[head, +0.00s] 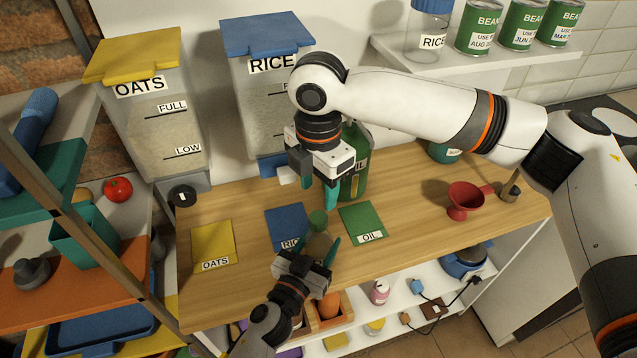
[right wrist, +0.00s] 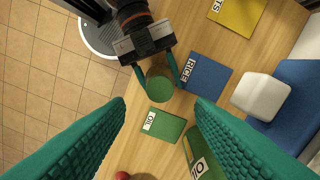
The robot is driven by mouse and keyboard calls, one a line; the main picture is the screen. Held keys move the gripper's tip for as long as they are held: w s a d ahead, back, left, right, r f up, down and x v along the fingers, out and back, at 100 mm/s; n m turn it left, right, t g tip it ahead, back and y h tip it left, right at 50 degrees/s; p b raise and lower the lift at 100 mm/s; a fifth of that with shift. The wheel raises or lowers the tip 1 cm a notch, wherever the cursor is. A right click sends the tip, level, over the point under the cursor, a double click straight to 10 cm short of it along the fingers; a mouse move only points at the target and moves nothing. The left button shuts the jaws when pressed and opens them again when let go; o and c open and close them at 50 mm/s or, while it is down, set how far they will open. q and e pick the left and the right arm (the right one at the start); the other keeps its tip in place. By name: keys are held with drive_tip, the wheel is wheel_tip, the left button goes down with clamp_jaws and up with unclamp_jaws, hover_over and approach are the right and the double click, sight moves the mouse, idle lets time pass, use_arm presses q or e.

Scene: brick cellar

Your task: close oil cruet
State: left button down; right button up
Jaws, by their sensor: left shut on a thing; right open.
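The small cruet (head: 318,245) has a see-through brownish body and a round green top (head: 318,217); whether the top is fully seated I cannot tell. My left gripper (head: 318,236) is shut around the cruet from the front, over the counter by the blue and green mats. The green top shows from above in the right wrist view (right wrist: 160,88), between the left gripper's teal fingers. My right gripper (head: 330,194) points down above and behind the cruet, open and empty; its fingers frame the top in the wrist view (right wrist: 160,108).
A green oil bottle (head: 355,178) stands behind my right gripper. The green OIL mat (head: 363,223), blue RICE mat (head: 284,220) and yellow OATS mat (head: 213,240) lie on the wooden counter (head: 420,215). A red funnel (head: 464,199) is at right, with bare counter between.

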sight(319, 218)
drive_tip(key=shift+f, duration=4)
drive_tip(key=c, duration=1)
drive_tip(key=shift+m, duration=1)
drive_tip(key=o, duration=1.2)
drive_tip(key=shift+c, duration=0.2)
